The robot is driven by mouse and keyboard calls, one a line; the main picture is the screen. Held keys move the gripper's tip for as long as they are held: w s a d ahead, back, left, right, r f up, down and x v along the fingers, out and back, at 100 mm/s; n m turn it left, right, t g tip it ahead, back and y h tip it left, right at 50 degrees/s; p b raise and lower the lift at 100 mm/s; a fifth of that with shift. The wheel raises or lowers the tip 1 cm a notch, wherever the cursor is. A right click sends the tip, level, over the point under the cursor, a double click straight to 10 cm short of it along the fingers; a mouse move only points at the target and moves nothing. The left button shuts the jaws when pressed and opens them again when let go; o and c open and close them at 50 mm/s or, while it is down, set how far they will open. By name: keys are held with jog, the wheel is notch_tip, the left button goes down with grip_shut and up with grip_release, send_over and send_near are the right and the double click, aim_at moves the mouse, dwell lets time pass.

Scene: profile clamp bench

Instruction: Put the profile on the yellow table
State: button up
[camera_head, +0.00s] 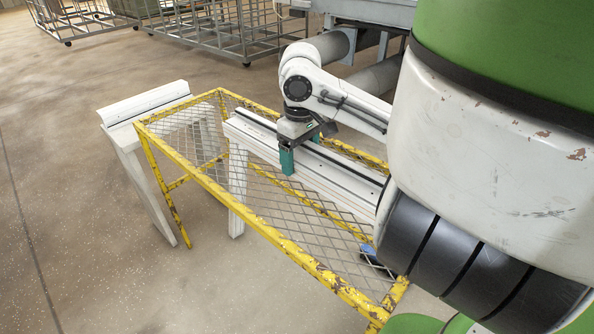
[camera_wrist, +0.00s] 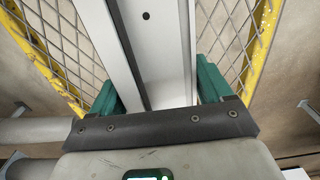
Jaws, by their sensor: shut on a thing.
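The profile (camera_head: 330,179) is a long white bar with a dark slot along its top. My gripper (camera_head: 301,148) is shut across it, with one teal finger on each side. In the wrist view the profile (camera_wrist: 155,50) runs straight between the fingers of my gripper (camera_wrist: 160,90). The yellow table (camera_head: 190,166) is a worn frame with a wire mesh top, and the profile lies over it in the picture. I cannot tell whether they touch. The profile's right end is hidden behind my body.
A white stand (camera_head: 132,150) with a slotted bar on top stands left of the yellow table. A white upright leg (camera_head: 238,185) shows below the profile's left end; I cannot tell what it joins. Wire cages (camera_head: 215,30) stand at the back. The floor at left is clear.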

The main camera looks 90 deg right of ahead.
aim_at(297, 154)
jog(key=shift+w+f+b, duration=0.2)
jog(key=shift+f+b, duration=0.15)
jog(key=shift+f, duration=0.6)
jog(key=shift+w+f+b, duration=0.15)
jog(key=shift+f+b, duration=0.15)
jog(key=shift+f, duration=0.65)
jog(key=shift+f, duration=0.1)
jog(key=o, duration=1.5)
jog(key=shift+a, duration=0.1)
notch_tip(297, 154, up, 12)
jog(key=p, duration=0.4)
